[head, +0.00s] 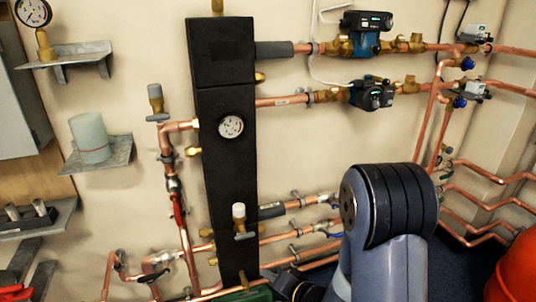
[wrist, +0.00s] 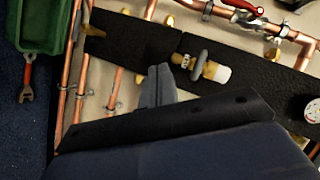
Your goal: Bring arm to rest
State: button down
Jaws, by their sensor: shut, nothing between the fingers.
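My gripper (wrist: 158,70) shows in the wrist view as two grey fingers side by side, shut and empty. It points toward the wall pipes and the black manifold block (wrist: 145,42), with no visible contact. In the head view my arm (head: 385,220) is bent at the lower right, in front of the lower copper pipes. The gripper's fingers cannot be made out there. The tall black block (head: 222,110) with a round gauge (head: 231,126) stands left of the arm.
Copper pipes with pumps (head: 370,93) run along the wall. A valve with a white cap (wrist: 215,72) is right of the fingers. A green bin (wrist: 40,25) and a red-ended tool (wrist: 27,92) lie at left. Shelves (head: 100,153) hold a pale cylinder (head: 90,138). A red object (head: 515,270) stands at right.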

jog(key=d+r+n+h+p, duration=0.1)
jog(key=d+r+h+p, duration=0.2)
jog(key=d+r+h, duration=0.1)
jog(key=shift+d+r+g+h, duration=0.15)
jog(key=shift+d+g+h, duration=0.25)
jog(key=shift+d, duration=0.8)
